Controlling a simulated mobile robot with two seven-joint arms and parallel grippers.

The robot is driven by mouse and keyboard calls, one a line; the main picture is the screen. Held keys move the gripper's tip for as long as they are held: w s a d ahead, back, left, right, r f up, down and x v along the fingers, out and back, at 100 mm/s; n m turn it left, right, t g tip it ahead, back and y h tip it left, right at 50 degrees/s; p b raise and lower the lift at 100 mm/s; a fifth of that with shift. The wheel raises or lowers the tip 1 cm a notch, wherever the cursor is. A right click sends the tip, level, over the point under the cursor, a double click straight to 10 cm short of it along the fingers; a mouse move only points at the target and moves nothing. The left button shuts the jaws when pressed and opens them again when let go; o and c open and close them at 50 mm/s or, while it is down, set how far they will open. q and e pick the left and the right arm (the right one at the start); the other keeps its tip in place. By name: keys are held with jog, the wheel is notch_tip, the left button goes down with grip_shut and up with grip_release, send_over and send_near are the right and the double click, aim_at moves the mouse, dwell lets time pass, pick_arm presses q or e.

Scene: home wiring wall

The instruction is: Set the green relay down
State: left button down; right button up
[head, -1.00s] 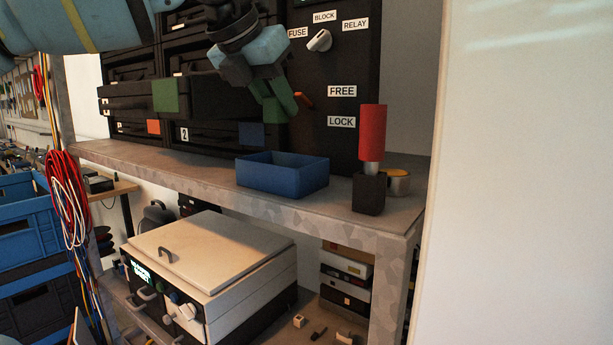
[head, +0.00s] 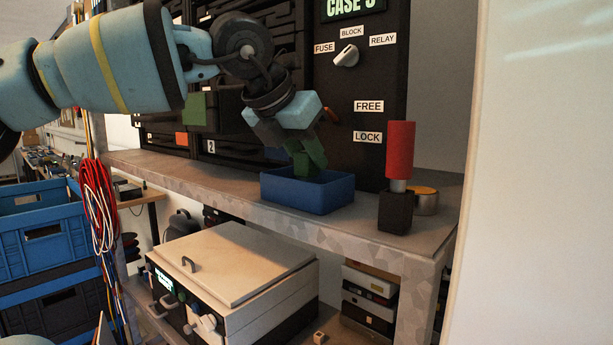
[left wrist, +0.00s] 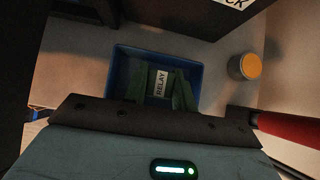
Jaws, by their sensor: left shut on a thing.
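The green relay (head: 303,167) is held in my left gripper (head: 310,158), between its green fingers. It is low over the blue tray (head: 312,196), with its lower end at or just inside the rim. In the left wrist view the relay (left wrist: 160,85), with a white RELAY label, sits between the two fingers (left wrist: 161,92), framed by the blue tray (left wrist: 197,75). Whether the relay touches the tray floor is hidden. My right gripper is not in view.
A red cylinder on a black block (head: 396,212) and a yellow-topped round tin (head: 426,200) stand right of the tray on the shelf (head: 240,193). Behind is a dark panel with a selector knob (head: 346,55) and FREE and LOCK labels. The shelf left of the tray is clear.

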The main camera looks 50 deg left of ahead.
aim_at(300, 165)
pick_arm(q)
jog(key=shift+f, duration=1.8)
jog(key=shift+f, duration=0.15)
jog(key=c, duration=1.1)
grip_release()
jog(key=shift+c, duration=0.2)
jog(key=shift+s+r, duration=0.1)
jog(key=shift+r, duration=0.3)
jog(key=v, duration=1.1)
jog(key=shift+s, duration=0.2)
jog(key=shift+r, duration=0.15)
